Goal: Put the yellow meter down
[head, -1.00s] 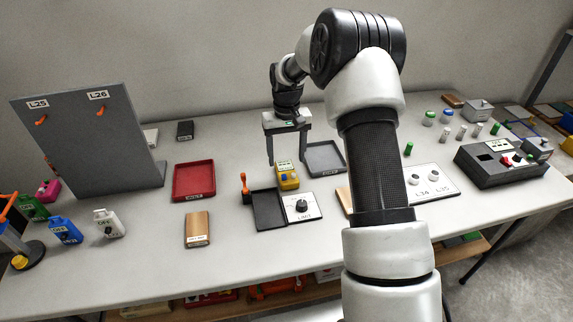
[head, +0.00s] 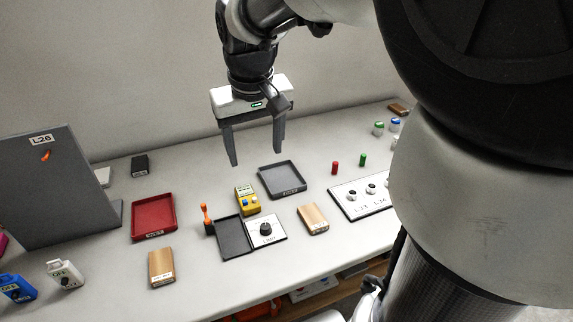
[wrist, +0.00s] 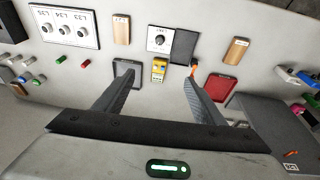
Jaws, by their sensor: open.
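The yellow meter (head: 247,200) stands on the table, behind the black tray and the white dial plate, left of the grey tray. In the wrist view the meter (wrist: 158,70) shows between my fingers, some way beyond their tips. My gripper (head: 258,155) is open and empty, raised above the table behind the meter. Its two fingers also show spread apart in the wrist view (wrist: 158,72). Nothing touches the meter from above.
A grey tray (head: 301,187), a red tray (head: 134,219), a black tray (head: 223,246) and a dial plate (head: 282,235) surround the meter. An orange-handled tool (head: 206,218) stands close on its left. Wooden blocks (head: 312,219) lie nearby. A grey upright panel (head: 35,200) stands at left.

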